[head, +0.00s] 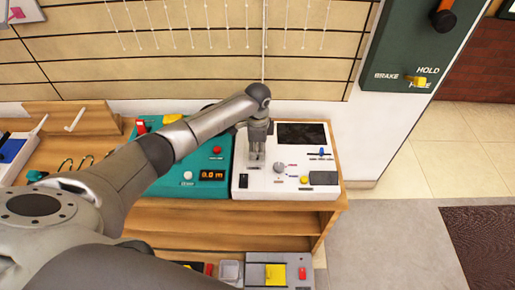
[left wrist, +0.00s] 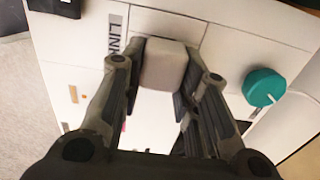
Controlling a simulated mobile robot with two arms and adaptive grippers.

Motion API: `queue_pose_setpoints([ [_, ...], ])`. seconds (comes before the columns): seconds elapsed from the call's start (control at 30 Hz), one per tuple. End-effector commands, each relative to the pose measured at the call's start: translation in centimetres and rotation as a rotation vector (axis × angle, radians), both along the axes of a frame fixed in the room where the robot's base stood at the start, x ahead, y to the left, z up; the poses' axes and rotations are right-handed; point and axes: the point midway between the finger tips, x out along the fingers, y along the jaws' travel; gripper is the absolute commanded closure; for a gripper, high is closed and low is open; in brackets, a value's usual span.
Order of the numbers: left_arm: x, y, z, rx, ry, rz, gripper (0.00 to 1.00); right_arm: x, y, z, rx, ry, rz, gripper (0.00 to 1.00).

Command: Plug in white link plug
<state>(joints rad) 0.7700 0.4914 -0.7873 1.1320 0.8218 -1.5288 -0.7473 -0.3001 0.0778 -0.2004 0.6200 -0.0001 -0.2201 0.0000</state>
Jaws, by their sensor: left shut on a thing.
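The white link plug (left wrist: 165,66) is a small pale block between my left gripper's fingers in the left wrist view. My left gripper (left wrist: 161,82) is shut on it, with one finger on each side. The plug is right beside the printed LINK label (left wrist: 115,33) on a white panel (left wrist: 229,46). I cannot tell whether the plug is seated in a socket. In the head view my left gripper (head: 257,152) points down over the upper left part of the white console (head: 255,185); the plug is too small or hidden there. My right gripper is not in view.
A teal knob (left wrist: 263,87) stands right of the plug in the left wrist view. The console also carries a dark screen (head: 301,134), a grey knob (head: 280,168) and a yellow button (head: 304,180). A teal console (head: 208,165) adjoins it on the left. Thin cords hang behind.

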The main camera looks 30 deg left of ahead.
Motion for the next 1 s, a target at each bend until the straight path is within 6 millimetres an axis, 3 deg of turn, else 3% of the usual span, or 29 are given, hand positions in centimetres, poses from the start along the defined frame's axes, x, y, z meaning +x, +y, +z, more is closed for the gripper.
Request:
queue_pose_setpoints([
  [1.0, 0.0, 0.0, -1.1, 0.000, 0.000, 0.000, 0.87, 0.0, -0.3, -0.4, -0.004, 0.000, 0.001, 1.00],
])
